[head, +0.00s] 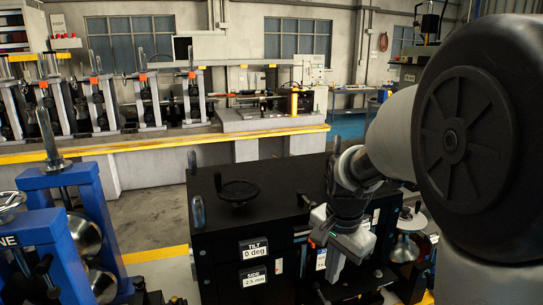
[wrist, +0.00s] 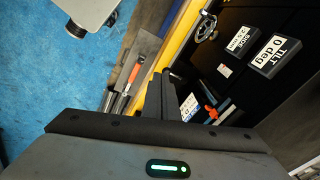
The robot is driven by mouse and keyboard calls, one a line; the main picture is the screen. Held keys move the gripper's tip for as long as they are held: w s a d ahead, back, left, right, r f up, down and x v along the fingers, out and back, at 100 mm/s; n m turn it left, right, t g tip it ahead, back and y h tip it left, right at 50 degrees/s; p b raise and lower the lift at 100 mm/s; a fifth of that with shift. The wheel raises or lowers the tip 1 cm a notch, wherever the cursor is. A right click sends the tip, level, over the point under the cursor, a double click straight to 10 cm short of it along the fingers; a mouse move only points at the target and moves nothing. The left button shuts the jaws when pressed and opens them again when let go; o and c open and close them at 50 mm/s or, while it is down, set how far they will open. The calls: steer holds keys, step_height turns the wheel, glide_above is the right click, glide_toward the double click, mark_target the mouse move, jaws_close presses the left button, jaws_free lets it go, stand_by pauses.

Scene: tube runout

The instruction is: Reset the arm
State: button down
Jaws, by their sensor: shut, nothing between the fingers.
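My arm comes in from the right of the head view and bends down over the black machine cabinet. My gripper (head: 333,275) hangs in front of the cabinet, pointing down, with its fingers shut and nothing visible between them. In the wrist view my gripper (wrist: 160,95) shows as dark fingers close together beyond its grey housing, which has a lit green strip. The black cabinet (head: 222,208) carries a "TILT 0 deg" label (head: 254,248) and a "SIDE" label (head: 253,278), which appears to read about 2.5 mm. I cannot tell whether the gripper touches the cabinet.
A black handwheel (head: 239,191) sits on the cabinet top. A blue roller stand (head: 40,235) is at left. A long bench (head: 180,140) with grey clamp frames runs behind. In the wrist view, orange-handled tools (wrist: 128,80) lie in a tray beside blue floor (wrist: 40,70).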

steer(key=s+r+n+t, duration=0.2)
steer(key=s+r+n, duration=0.3)
steer(key=s, duration=0.3)
steer(key=s+r+n+t, duration=0.2)
steer(key=s+r+n, duration=0.3)
steer(key=s, duration=0.4)
steer(key=shift+s, duration=0.25)
